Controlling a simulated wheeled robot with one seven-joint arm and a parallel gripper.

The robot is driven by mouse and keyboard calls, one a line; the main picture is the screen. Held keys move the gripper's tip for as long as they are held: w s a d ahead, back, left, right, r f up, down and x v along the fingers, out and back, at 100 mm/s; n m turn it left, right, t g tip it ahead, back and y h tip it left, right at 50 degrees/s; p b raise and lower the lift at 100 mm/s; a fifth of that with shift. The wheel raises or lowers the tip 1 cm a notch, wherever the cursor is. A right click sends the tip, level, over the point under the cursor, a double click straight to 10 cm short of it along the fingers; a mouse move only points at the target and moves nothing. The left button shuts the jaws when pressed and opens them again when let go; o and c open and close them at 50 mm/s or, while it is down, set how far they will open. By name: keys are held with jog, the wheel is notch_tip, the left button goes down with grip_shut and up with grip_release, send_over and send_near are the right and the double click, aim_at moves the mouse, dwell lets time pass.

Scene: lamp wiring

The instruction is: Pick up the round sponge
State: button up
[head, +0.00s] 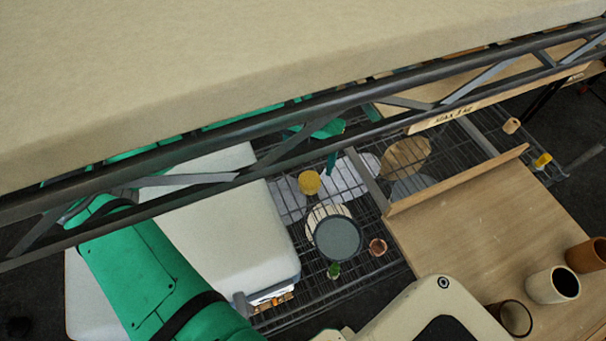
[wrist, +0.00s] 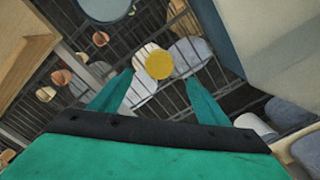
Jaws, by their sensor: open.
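The round sponge (head: 309,182) is a small yellow disc over the wire rack, near the white padded block. In the wrist view the sponge (wrist: 159,65) appears between and slightly beyond the two green fingertips. My gripper (wrist: 160,82) is open, with a finger on either side of the sponge in the picture and nothing between them. I cannot tell the remaining distance. In the head view a green part of my gripper (head: 331,160) shows just beyond the sponge, partly hidden by the dark rail.
A dark round dish (head: 338,237) and a small copper cup (head: 377,247) are on the rack (head: 300,225). The white block (head: 225,225) is left of the sponge. A wooden table (head: 470,235) with cups is on the right. A metal rail (head: 400,85) crosses above.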

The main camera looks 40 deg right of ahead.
aim_at(310, 179)
jog(key=f, duration=0.2)
jog(key=s+f, duration=0.1)
jog(key=shift+d+f, duration=0.2)
jog(key=shift+f, duration=0.15)
jog(key=shift+w+a+f, duration=0.15)
jog(key=shift+w+f, duration=0.05)
jog(key=shift+f, duration=1.15)
jog(key=shift+w+a+f, duration=0.15)
jog(key=shift+f, duration=1.15)
jog(key=shift+c, duration=0.4)
